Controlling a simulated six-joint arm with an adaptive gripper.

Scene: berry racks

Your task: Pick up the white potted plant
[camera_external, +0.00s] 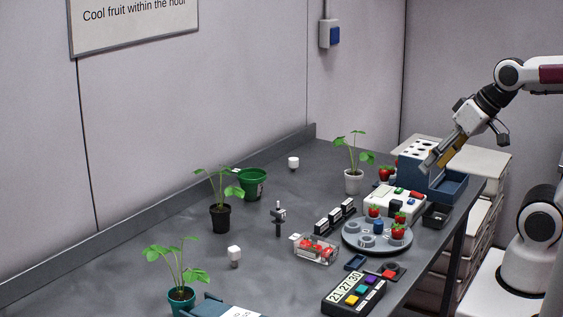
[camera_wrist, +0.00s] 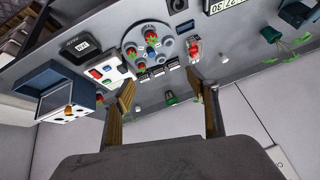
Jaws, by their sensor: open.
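The white potted plant (camera_external: 353,181) stands upright toward the back of the grey table, with green leaves on thin stems above its pot. My gripper (camera_external: 434,162) is in the air to the right of the plant, in front of the blue and white rack, apart from the plant. In the wrist view my gripper's two tan fingers (camera_wrist: 162,92) are spread with nothing held between them. I cannot clearly pick out the white pot in the wrist view.
The blue rack (camera_external: 446,186), a white button box (camera_external: 394,203) and a round grey tray (camera_external: 350,238) with strawberries crowd the right side. Bare table lies left of centre.

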